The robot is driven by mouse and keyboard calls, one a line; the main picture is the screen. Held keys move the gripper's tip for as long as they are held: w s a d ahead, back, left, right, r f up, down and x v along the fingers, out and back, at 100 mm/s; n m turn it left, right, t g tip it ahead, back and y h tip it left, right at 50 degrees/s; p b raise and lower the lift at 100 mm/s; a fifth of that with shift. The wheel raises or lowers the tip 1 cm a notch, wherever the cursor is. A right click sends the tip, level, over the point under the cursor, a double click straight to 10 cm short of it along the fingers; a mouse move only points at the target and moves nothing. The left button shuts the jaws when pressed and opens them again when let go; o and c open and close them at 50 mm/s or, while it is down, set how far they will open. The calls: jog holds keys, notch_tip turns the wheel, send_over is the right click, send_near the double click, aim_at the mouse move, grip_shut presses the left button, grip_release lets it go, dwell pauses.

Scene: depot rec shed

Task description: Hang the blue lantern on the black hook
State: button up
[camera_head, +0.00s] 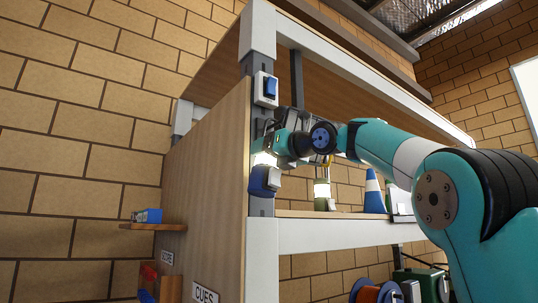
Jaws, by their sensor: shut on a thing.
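The blue lantern (264,180), with a lit white middle and a blue base, hangs in front of the grey corner post of the shelf unit. My gripper (270,137) is just above it at the post, shut on the lantern's upper part. The jaws and the lantern's handle are too small and dark to make out. The black hook cannot be told apart from the dark parts around my gripper, so I cannot tell whether the handle touches it.
A white box with a blue switch (269,87) sits on the post above my gripper. A wooden side panel (205,180) is left of the post.

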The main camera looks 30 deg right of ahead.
jog(key=o, duration=1.7)
jog(key=s+d+b, duration=0.1)
jog(key=s, duration=0.4)
jog(key=s+d+b, duration=0.1)
jog(key=s+b, duration=0.1)
jog(key=s, duration=0.4)
jog(key=s+d+b, duration=0.1)
jog(key=s+b, duration=0.1)
jog(key=s, duration=0.4)
jog(key=shift+s+d+f, duration=0.1)
jog(key=shift+f, duration=0.15)
